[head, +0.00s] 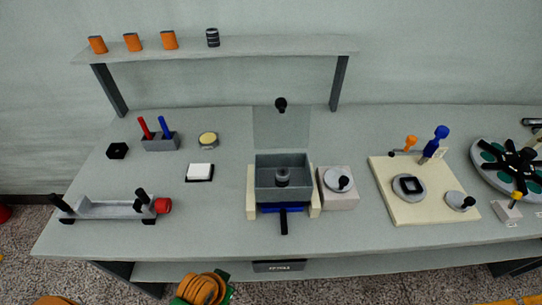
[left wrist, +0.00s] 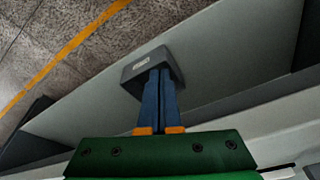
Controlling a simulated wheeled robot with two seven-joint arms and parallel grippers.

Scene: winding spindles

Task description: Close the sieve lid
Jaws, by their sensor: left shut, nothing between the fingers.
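The sieve (head: 262,170) is an open-topped grey box in the middle of the table, with a dark round post (head: 282,176) inside it. Its lid (head: 282,128) is a thin see-through panel raised up behind the box, with a black knob (head: 280,104) near its top edge. The lid stands open, and nothing touches it. My left gripper (left wrist: 160,75) shows in the left wrist view, its blue fingers shut together and empty, low by the table's front. Its fingertips overlap a dark labelled block in that view; I cannot tell whether they touch. My right gripper is not in view.
The dark labelled block (head: 278,266) is at the table's front edge. Cream side blocks (head: 251,192) flank the sieve, and a blue part with a black handle (head: 284,222) projects forward. A pale block with a round disc (head: 338,182) stands right. A shelf (head: 220,47) spans the back.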

